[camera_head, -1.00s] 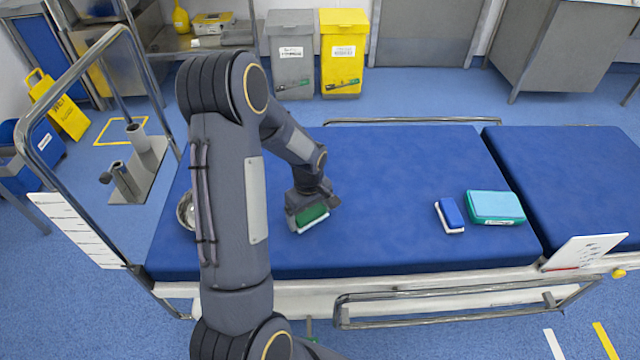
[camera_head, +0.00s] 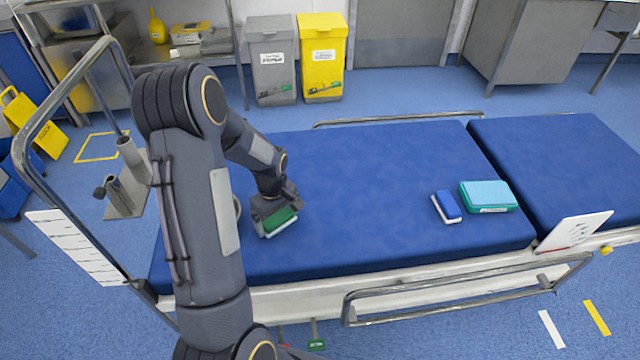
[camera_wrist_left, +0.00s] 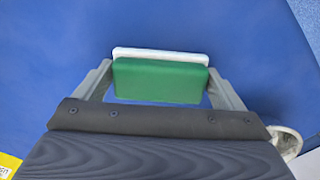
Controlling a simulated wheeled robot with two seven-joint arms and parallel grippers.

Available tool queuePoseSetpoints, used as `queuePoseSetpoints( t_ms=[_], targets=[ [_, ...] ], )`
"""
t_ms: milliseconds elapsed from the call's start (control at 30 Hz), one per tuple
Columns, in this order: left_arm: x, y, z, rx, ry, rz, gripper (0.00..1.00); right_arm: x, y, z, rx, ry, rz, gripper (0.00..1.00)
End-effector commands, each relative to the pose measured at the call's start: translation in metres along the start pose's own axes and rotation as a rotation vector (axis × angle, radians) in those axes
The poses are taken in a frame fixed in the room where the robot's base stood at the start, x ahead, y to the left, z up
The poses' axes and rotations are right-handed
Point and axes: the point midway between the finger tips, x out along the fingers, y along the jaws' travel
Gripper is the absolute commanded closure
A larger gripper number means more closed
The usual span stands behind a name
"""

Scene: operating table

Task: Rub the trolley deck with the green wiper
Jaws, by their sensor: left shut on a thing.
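The green wiper (camera_head: 280,223) has a green body and a white base. My left gripper (camera_head: 270,208) is shut on it, at the left part of the blue trolley deck (camera_head: 370,190). In the left wrist view the wiper (camera_wrist_left: 160,80) sits between the two fingers of the gripper (camera_wrist_left: 160,88), white edge outward, over the blue deck (camera_wrist_left: 230,30). I cannot tell whether its base touches the deck. My right gripper is not in view.
A blue-and-white wiper (camera_head: 446,206) and a teal box (camera_head: 488,196) lie on the deck at the right. A metal bowl (camera_wrist_left: 287,140) shows beside my gripper; my arm mostly hides it in the head view. The deck's middle is clear. A metal rail (camera_head: 470,290) runs along the near side.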

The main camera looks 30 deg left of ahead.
Motion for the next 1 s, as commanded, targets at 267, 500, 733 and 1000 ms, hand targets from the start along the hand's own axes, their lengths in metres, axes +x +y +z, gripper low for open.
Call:
queuePoseSetpoints(
  t_ms=[267,500,733,1000],
  targets=[
    [-0.029,-0.002,-0.005,0.002,0.001,0.0,0.31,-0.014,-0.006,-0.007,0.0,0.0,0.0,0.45],
    [-0.05,-0.004,-0.009,0.004,0.0,-0.001,0.31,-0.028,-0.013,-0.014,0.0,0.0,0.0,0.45],
    [-0.071,-0.004,-0.013,0.007,0.0,0.001,0.31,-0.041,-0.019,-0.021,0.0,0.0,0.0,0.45],
    [-0.082,-0.005,-0.015,0.009,0.0,0.0,0.31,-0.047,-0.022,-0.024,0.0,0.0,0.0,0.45]
  ],
)
